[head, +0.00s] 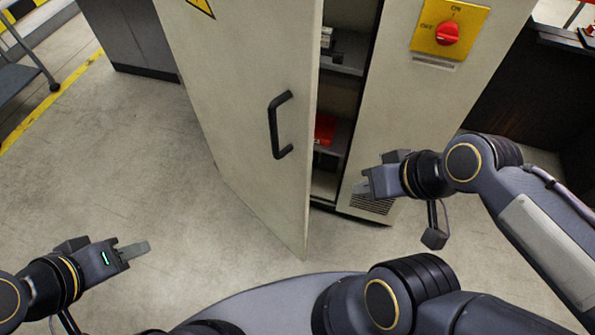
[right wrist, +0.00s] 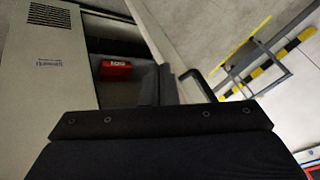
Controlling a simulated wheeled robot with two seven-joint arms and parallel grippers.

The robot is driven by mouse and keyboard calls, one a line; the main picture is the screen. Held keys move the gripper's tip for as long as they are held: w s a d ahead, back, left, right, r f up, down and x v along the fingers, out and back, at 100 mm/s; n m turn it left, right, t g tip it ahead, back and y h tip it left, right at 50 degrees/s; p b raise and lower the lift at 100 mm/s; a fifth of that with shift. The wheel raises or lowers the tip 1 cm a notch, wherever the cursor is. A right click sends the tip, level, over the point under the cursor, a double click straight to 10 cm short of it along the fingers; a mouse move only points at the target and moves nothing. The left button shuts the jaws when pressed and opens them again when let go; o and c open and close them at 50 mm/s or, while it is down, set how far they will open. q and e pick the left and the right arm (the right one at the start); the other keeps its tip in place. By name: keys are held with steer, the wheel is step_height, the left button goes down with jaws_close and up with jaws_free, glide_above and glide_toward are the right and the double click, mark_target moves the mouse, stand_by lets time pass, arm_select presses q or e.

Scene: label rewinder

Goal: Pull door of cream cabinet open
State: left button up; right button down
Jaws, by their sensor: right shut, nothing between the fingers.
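The cream cabinet (head: 415,110) stands at the upper middle of the head view. Its door (head: 235,105) is swung partly open, and shelves show in the gap. A black bar handle (head: 280,125) is on the door's outer face; part of it also shows in the right wrist view (right wrist: 198,82). My right gripper (head: 364,188) is shut and empty, in front of the cabinet opening, to the right of the door's free edge and apart from the handle. My left gripper (head: 140,249) is low on the left, away from the door; its fingers look together.
A red switch on a yellow plate (head: 448,32) is on the cabinet front. A red box (head: 325,129) lies inside, also seen in the right wrist view (right wrist: 114,70). A grey cart (head: 22,75) stands at far left. The floor (head: 110,165) left of the door is clear.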

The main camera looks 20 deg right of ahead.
steer(key=n+g+b, duration=0.4)
steer(key=n+g, duration=0.3)
steer(key=n, duration=1.6)
glide_toward(302, 176)
steer(key=x, duration=0.8)
steer(key=a, duration=0.1)
steer(key=a+p, duration=0.1)
steer(key=s+a, duration=0.1)
steer(key=a, duration=0.1)
steer(key=shift+s+f+p, duration=0.1)
steer(key=shift+f+p, duration=0.2)
